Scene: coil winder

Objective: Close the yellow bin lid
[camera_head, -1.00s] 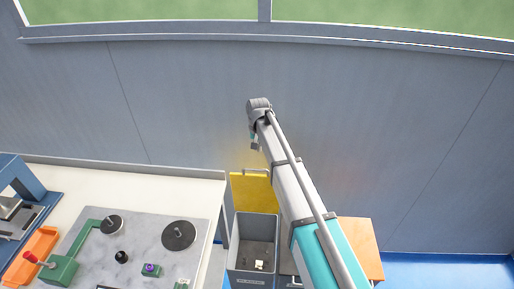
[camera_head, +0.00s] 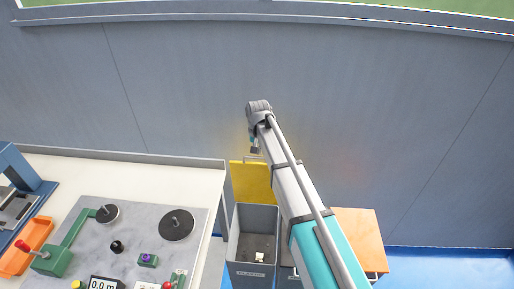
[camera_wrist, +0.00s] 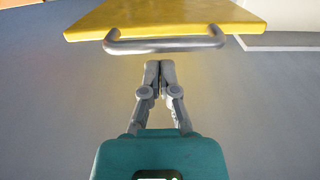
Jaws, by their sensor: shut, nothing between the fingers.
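The yellow bin lid (camera_head: 254,184) stands raised at the back of an open grey bin (camera_head: 253,216), near the wall. In the wrist view the yellow lid (camera_wrist: 165,18) fills the top, with its grey bar handle (camera_wrist: 165,44) along the near edge. My gripper (camera_wrist: 160,66) is shut and empty, its fingertips just below the handle in the picture; I cannot tell whether they touch it. In the head view my gripper (camera_head: 254,150) is small, close to the lid's top edge and partly hidden by my arm.
A few small light pieces (camera_head: 259,257) lie in the grey bin. An orange lid (camera_head: 358,238) is to the right, partly behind my arm. A white workbench (camera_head: 150,172) with a coil winder stands left. The wall is close behind the bins.

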